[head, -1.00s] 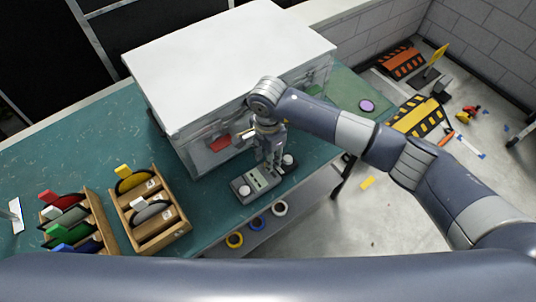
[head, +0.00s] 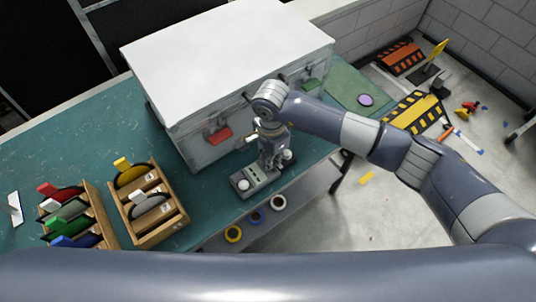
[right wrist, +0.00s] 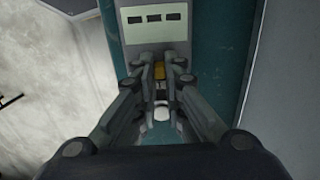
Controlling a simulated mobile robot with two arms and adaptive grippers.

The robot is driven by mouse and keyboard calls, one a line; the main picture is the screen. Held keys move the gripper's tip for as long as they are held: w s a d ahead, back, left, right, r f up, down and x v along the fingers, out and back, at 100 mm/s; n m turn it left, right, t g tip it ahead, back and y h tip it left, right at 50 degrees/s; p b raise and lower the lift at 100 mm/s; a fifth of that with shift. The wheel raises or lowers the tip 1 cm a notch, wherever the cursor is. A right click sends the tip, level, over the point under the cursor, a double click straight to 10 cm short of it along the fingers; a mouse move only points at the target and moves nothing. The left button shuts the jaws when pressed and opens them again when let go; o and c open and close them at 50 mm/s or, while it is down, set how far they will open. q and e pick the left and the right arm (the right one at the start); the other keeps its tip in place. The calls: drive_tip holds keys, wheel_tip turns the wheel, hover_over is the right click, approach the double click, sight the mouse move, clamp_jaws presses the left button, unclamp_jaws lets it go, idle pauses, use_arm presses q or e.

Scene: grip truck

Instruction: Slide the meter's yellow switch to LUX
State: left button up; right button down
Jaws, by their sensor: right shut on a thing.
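My right gripper (right wrist: 160,66) points down over the meter and is shut on the yellow switch. The right gripper (head: 270,165) hides that part of the meter in the head view. The switch's label text cannot be read. My left gripper is not in view.
The white cabinet (head: 225,55) stands close behind my right gripper. Wooden racks (head: 165,232) with coloured discs stand to the left. Tape rolls (head: 256,217) lie on a shelf below the bench edge. A purple disc (head: 365,99) lies on the green area at right.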

sight(275, 169)
drive_tip(key=shift+s+d+r, duration=0.1)
drive_tip(key=shift+s+d, duration=0.65)
drive_tip(key=shift+s, duration=0.2)
drive_tip(key=shift+s+r, duration=0.1)
drive_tip(key=c, duration=2.1)
unclamp_jaws()
drive_tip(key=shift+w+a, duration=0.2)
drive_tip(key=shift+w, duration=0.1)
drive_tip(key=o, duration=0.4)
drive_tip(key=shift+w+f, duration=0.1)
drive_tip(key=shift+f, duration=0.1)
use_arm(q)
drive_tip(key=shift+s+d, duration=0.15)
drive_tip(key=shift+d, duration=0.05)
use_arm(e)
drive_tip(key=shift+s, duration=0.2)
drive_tip(key=shift+d+r, duration=0.1)
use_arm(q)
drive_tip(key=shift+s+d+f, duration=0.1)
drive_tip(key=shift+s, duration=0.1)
use_arm(e)
wheel_tip(275, 169, up, 12)
